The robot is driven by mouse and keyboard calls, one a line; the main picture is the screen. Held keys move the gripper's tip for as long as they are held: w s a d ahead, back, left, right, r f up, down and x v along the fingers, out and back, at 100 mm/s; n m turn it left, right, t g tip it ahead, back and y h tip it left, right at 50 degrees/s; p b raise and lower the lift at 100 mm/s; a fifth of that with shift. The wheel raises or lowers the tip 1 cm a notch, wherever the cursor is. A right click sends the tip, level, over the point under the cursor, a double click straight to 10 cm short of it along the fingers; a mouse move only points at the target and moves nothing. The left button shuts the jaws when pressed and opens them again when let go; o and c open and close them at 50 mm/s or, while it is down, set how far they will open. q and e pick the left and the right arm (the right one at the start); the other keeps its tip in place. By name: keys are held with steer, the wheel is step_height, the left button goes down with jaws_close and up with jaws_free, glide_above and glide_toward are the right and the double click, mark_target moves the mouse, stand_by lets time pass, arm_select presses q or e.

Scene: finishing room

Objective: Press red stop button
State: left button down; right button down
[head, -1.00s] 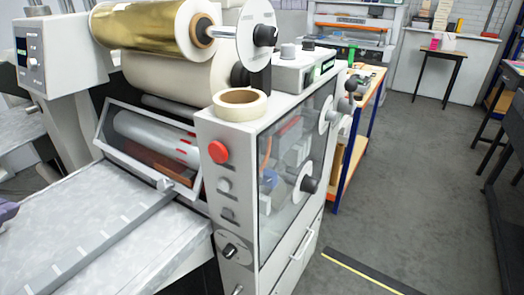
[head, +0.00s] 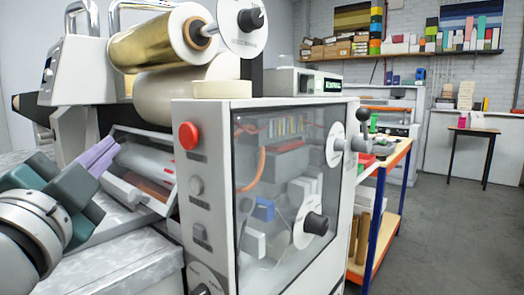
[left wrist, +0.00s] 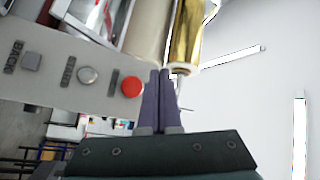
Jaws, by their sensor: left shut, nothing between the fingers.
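The red stop button (head: 188,135) is a round red knob at the top of the machine's narrow front panel, above grey buttons. In the left wrist view the red button (left wrist: 132,86) lies just left of my fingertips. My left gripper (head: 112,142) has purple fingers and is shut and empty. In the head view it is left of the button, with a visible gap in the picture. In the left wrist view its closed fingers (left wrist: 160,72) point toward the panel and rolls; I cannot tell the exact distance to the button. My right gripper is not in view.
The laminating machine (head: 208,230) has a clear side window, a gold roll (head: 155,42) above and a tape roll (head: 222,89) on top. Grey buttons (head: 196,186) sit below the red one. A workbench (head: 385,165) stands behind.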

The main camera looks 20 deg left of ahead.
mark_target(191, 136)
arm_select(q)
steer(key=w+d, duration=0.3)
steer(key=w, duration=0.5)
steer(key=shift+d+b, duration=0.15)
steer(key=shift+b, duration=0.3)
stand_by(1.9)
steer(key=shift+w+d+b, duration=0.15)
steer(key=shift+w+b, duration=0.15)
steer(key=shift+w, duration=0.15)
